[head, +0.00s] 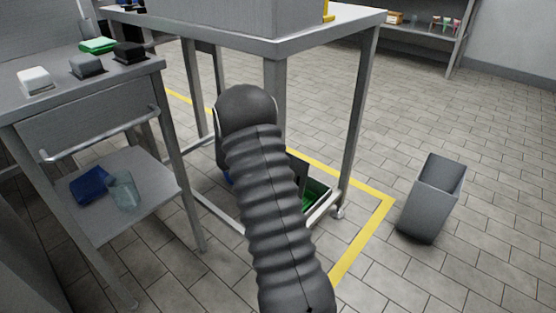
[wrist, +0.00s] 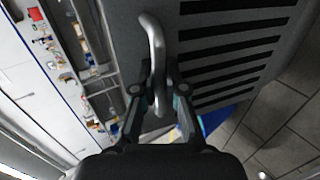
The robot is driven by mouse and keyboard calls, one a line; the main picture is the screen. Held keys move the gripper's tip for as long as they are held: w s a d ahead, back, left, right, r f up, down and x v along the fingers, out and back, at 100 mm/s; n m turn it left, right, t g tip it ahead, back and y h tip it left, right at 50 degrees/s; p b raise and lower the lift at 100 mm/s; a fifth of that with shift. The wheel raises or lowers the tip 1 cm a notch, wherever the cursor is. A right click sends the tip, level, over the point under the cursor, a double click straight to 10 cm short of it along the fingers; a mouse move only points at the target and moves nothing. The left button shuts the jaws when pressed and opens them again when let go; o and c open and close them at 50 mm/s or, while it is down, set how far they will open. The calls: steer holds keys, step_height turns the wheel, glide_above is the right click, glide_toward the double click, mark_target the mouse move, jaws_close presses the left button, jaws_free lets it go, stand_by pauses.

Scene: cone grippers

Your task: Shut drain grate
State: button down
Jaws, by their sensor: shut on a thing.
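The drain grate (wrist: 231,50) is a dark grey panel with long black slots, filling the upper right of the wrist view. Its pale curved bar handle (wrist: 154,38) runs down between my fingers. My gripper (wrist: 160,96) is shut on this handle, at its lower part. In the head view my ribbed arm hides the gripper and most of the grate. A dark panel edge (head: 299,166), probably the grate, stands raised beside the arm, over an opening with a green inside (head: 315,196).
A steel table (head: 325,30) stands over the opening, with legs on both sides. Yellow floor tape (head: 368,230) runs around it. A side table with a drawer (head: 90,120) is at left.

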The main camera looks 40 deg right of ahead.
steer(key=shift+f, duration=0.15)
steer(key=c, duration=1.2)
jaws_free()
steer(key=shift+a, duration=0.1)
steer(key=v, duration=1.2)
